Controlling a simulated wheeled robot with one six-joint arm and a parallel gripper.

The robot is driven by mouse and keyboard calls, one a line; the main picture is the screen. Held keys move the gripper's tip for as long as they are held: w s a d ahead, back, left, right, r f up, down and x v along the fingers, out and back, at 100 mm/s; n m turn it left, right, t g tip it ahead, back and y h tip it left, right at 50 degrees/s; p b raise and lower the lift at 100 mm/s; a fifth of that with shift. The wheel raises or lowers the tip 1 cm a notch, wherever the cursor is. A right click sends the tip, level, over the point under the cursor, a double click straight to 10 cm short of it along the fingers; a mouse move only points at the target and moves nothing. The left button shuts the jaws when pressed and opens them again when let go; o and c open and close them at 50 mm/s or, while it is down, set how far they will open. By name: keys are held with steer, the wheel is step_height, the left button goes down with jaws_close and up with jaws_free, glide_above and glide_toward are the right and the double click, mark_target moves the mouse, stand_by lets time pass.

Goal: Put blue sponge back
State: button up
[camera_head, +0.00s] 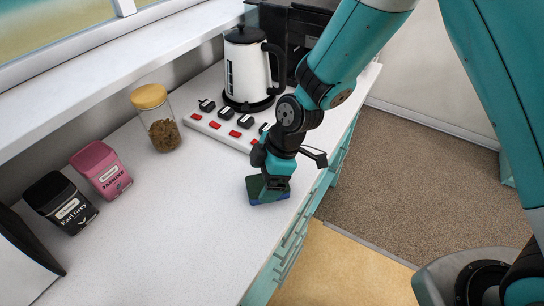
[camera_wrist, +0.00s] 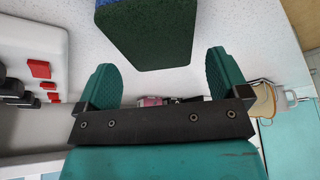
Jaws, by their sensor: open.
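The blue sponge (camera_head: 270,200) is on the white countertop near its front edge, under my gripper. In the wrist view the sponge (camera_wrist: 148,38) shows a large dark green face and a blue strip along its top edge. My gripper (camera_head: 268,186) is over the sponge, pointing down. In the wrist view my gripper (camera_wrist: 166,76) is open, with one green finger on each side. The sponge lies ahead of and between the fingertips, with gaps on both sides. The head view partly hides the sponge behind my gripper.
A power strip (camera_head: 222,130) with red switches, a white kettle (camera_head: 246,72) and a jar with a yellow lid (camera_head: 160,122) stand behind. Pink (camera_head: 101,168) and black (camera_head: 62,203) tins are at left. The counter between the tins and sponge is clear.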

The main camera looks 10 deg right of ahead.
steer(key=b+v, duration=0.2)
steer(key=v, duration=0.7)
steer(key=s+d+r+m, duration=0.4)
steer(key=s+r+m, duration=0.2)
steer(key=s, duration=0.2)
steer(key=s+d+r+m, duration=0.4)
steer(key=s+r+m, duration=0.2)
steer(key=s+r, duration=0.1)
steer(key=shift+s+d+t, duration=0.2)
steer(key=shift+s+t, duration=0.1)
steer(key=shift+s, duration=0.55)
